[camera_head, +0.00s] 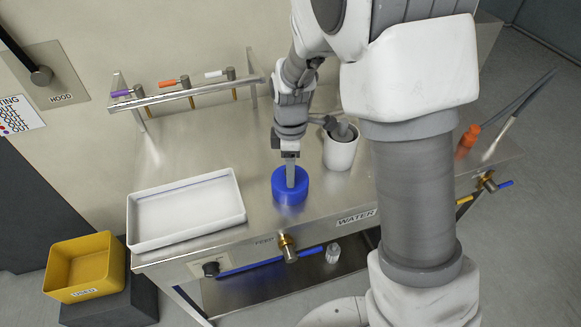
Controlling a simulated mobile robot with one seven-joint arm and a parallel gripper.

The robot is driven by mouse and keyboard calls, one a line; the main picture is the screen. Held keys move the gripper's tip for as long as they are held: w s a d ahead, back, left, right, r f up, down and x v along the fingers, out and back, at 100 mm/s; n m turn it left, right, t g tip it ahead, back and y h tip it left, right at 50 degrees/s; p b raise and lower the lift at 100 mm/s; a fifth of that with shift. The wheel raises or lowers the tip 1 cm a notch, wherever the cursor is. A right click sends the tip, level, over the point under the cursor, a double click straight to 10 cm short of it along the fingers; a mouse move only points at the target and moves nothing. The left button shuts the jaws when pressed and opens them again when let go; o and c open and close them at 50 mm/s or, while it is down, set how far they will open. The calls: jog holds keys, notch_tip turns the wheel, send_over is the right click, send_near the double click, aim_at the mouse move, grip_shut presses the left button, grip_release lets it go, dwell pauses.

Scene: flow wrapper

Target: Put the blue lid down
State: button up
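The blue lid (290,196) is a short, round blue piece at the front middle of the steel table (190,141). It looks level; from this angle I cannot tell whether it rests on the table or hangs just above it. My gripper (291,182) points down over the lid, and its fingertips overlap the top of the lid in the picture. The fingers show nearly edge-on, so their gap and their grip on the lid are hidden.
A white tray (186,241) lies to the left. A white cup (340,154) with a grey tool in it stands close to the right. A rail with coloured-handled valves (176,84) runs along the back. An orange item (468,137) is at the right. A yellow bin (85,267) stands lower left.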

notch_tip(320, 180, up, 13)
jog(key=p, duration=0.2)
jog(key=s+d+r+m+t, duration=0.2)
jog(key=s+d+r+m, duration=0.3)
jog(key=s+m, duration=0.3)
jog(key=s+d+r+m+t, duration=0.3)
jog(key=s+d+r+m, duration=0.2)
jog(key=s+d+m, duration=0.2)
jog(key=s+m, duration=0.2)
jog(key=s, duration=0.1)
jog(key=shift+s+d+r+m+t, duration=0.15)
jog(key=shift+s+r+m+t, duration=0.15)
jog(key=shift+s, duration=0.05)
